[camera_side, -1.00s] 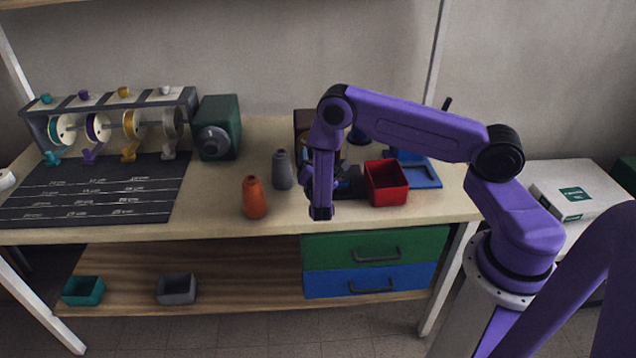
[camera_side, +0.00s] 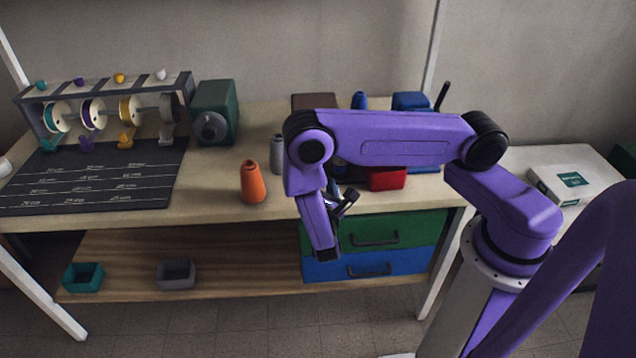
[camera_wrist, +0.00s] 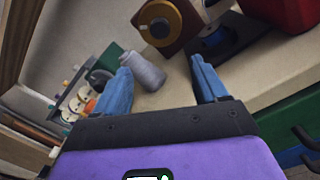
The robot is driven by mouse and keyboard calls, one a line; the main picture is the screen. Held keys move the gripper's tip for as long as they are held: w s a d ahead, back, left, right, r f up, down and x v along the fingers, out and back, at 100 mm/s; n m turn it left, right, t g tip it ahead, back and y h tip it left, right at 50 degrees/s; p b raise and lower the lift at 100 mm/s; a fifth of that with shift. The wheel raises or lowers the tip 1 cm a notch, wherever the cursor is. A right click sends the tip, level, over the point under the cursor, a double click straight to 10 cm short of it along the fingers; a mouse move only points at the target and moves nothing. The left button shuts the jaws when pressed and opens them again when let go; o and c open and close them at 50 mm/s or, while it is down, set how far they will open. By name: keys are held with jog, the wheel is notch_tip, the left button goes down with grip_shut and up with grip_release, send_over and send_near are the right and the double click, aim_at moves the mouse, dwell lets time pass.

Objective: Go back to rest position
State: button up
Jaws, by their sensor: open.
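My gripper (camera_side: 345,203) is in front of the bench's front edge, before the drawers in the side view. My purple arm hides part of it there. In the wrist view the two blue fingers of my gripper (camera_wrist: 162,60) stand apart with nothing held between them. A grey cone of thread (camera_wrist: 143,72) shows beyond the fingers, apart from them and standing on the bench.
The bench (camera_side: 215,190) also holds an orange cone (camera_side: 253,182), a red bin (camera_side: 388,178) and a spool rack (camera_side: 105,105). A green drawer (camera_side: 410,232) and a blue drawer (camera_side: 400,265) are below. Open floor lies in front.

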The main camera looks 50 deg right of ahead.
jog(key=s+r+m+g, duration=0.6)
jog(key=s+r+g, duration=0.3)
jog(key=r, duration=0.2)
jog(key=s+a+r+m+g+y, duration=0.1)
jog(key=s+a+r+y, duration=0.1)
jog(key=s+y, duration=0.4)
jog(key=s+a+r+g+y, duration=0.2)
jog(key=s+r+y, duration=0.3)
jog(key=s, duration=0.6)
jog(key=shift+s+a+m+g+y, duration=0.15)
jog(key=shift+a+m+g+y, duration=0.2)
jog(key=shift+y, duration=0.75)
